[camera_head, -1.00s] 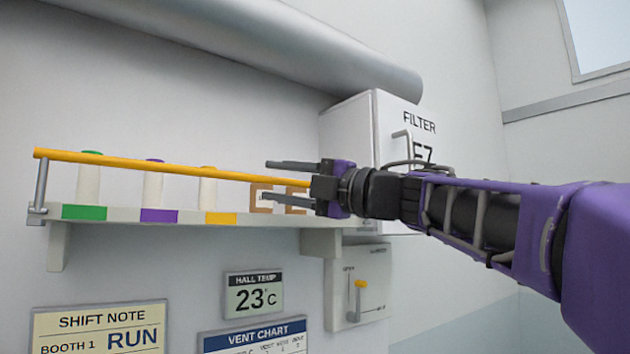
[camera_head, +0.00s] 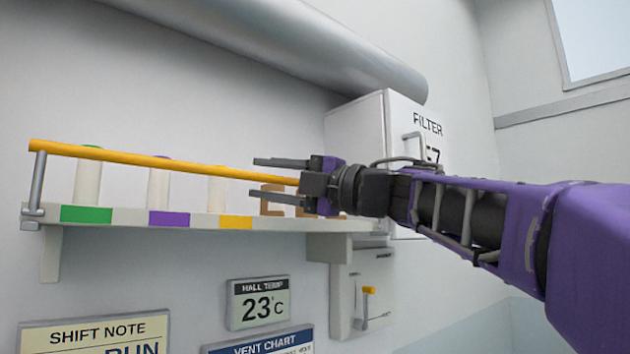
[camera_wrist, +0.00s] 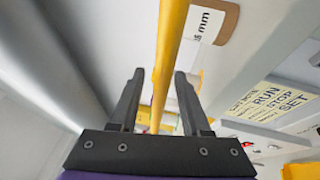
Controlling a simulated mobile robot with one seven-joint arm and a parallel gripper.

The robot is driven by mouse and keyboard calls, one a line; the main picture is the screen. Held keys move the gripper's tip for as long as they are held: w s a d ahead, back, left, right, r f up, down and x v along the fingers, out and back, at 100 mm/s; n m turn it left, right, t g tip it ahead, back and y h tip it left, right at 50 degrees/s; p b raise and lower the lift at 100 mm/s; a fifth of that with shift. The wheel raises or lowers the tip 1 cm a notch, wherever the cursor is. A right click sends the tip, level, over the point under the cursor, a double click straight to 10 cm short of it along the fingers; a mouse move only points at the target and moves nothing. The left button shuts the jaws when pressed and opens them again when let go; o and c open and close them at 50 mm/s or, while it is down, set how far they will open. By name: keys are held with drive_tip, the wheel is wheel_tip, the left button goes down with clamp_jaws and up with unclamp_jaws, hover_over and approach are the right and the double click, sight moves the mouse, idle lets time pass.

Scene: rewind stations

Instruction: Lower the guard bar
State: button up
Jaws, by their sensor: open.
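The yellow guard bar (camera_head: 155,160) runs along the front of the wall shelf (camera_head: 185,220), above its front edge. A grey metal arm (camera_head: 38,190) holds its left end up. In the wrist view the bar (camera_wrist: 168,60) passes between the two fingers of my gripper (camera_wrist: 160,95), with space on both sides. My gripper (camera_head: 265,180) is open around the bar near its right part in the head view. My gripper hides the bar's right end.
White rolls (camera_head: 88,178) stand behind the bar over green, purple and yellow labels. A filter box (camera_head: 400,115) is right of my gripper. A lever box (camera_head: 362,290) hangs below the shelf. A large pipe (camera_head: 290,40) runs above.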

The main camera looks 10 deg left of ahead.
drive_tip(key=shift+w+a, duration=0.1)
drive_tip(key=shift+a, duration=0.25)
drive_tip(key=shift+r, duration=0.1)
drive_tip(key=shift+c, duration=0.2)
clamp_jaws()
idle(1.2)
